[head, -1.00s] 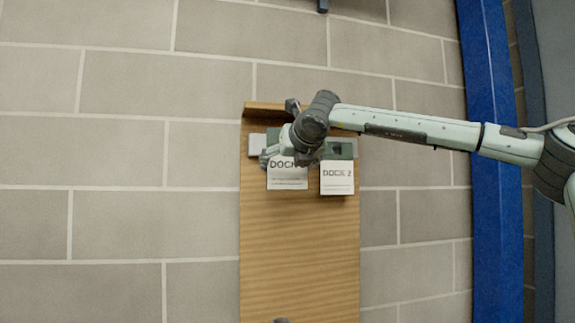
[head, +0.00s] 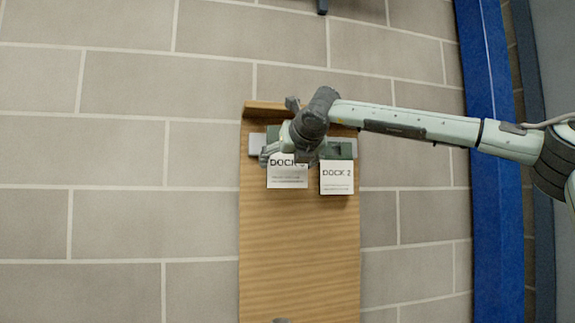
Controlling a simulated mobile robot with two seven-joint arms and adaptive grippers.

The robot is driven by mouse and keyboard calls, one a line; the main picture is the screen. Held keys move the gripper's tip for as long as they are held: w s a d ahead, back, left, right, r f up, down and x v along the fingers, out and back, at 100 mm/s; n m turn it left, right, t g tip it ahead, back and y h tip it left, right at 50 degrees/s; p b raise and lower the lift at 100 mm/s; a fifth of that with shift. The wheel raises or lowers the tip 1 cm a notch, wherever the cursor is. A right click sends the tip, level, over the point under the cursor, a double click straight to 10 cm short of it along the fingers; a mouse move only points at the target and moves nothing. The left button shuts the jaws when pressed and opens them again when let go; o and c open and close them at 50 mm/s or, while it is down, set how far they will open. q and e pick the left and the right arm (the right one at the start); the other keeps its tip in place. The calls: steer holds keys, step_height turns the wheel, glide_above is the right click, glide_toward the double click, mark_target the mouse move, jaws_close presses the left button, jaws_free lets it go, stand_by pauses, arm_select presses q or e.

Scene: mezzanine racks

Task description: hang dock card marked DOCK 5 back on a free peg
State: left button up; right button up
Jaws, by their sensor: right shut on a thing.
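A white card whose print begins DOCK (head: 287,174) hangs in front of the wooden shelf at the left of the rail; its number is hidden by my right gripper (head: 283,154). The right gripper is shut on this card at its upper edge, in front of the rail (head: 257,141). A second white card marked DOCK 2 (head: 337,178) hangs just to the right, below the green part of the rail. The pegs are hidden behind my gripper and wrist, so I cannot tell whether the held card is on one. My left gripper is not in view.
The wooden surface (head: 300,250) below the cards is bare, with a small dark thing at its bottom edge. A raised wooden edge (head: 262,110) runs along its top. A blue post (head: 490,160) stands at the right. Grey block wall (head: 120,150) fills the left.

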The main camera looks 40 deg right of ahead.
steer(key=shift+w+d, duration=0.1)
steer(key=shift+w, duration=0.1)
stand_by(0.6)
steer(key=shift+w+d+p, duration=0.35)
steer(key=shift+w+d, duration=0.15)
steer(key=shift+w, duration=0.35)
steer(key=shift+b, duration=0.35)
steer(key=shift+w+d, duration=0.15)
steer(key=shift+w, duration=0.1)
stand_by(0.7)
steer(key=shift+w+d, duration=0.25)
steer(key=shift+w, duration=0.2)
steer(key=shift+w+p, duration=0.2)
steer(key=shift+p, duration=0.1)
steer(key=shift+w+d, duration=0.15)
steer(key=shift+d, duration=0.05)
steer(key=shift+w+d, duration=0.25)
steer(key=shift+w, duration=0.2)
